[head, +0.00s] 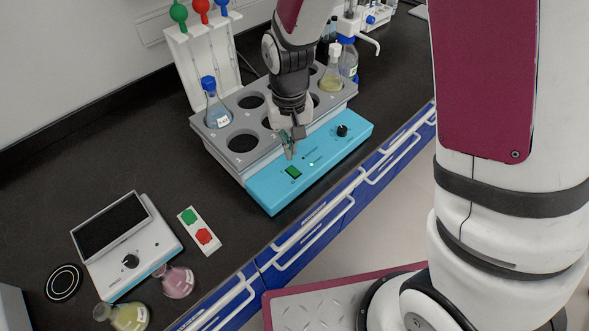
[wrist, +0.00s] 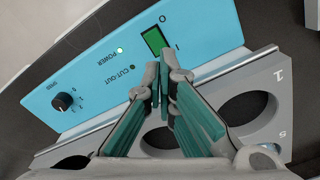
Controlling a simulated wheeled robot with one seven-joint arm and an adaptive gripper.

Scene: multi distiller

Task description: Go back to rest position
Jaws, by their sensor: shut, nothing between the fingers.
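My gripper (head: 291,146) hangs over the front edge of the multi distiller (head: 255,160), just above its blue control panel (head: 315,157). Its fingers are shut with nothing between them. In the wrist view the closed fingertips (wrist: 160,82) point at the panel, close below the green power switch (wrist: 155,40). I cannot tell whether they touch the panel. The black speed knob (wrist: 65,100) is left of them in the wrist view. My arm and gripper hide part of the distiller's middle holes.
Flasks stand in the distiller, one blue-capped (head: 215,110) at left and a yellow one (head: 331,78) at right. A device with a black screen (head: 112,227), a green-red button plate (head: 199,230) and pink (head: 177,281) and yellow (head: 129,316) flasks stand at lower left. Black bench between is clear.

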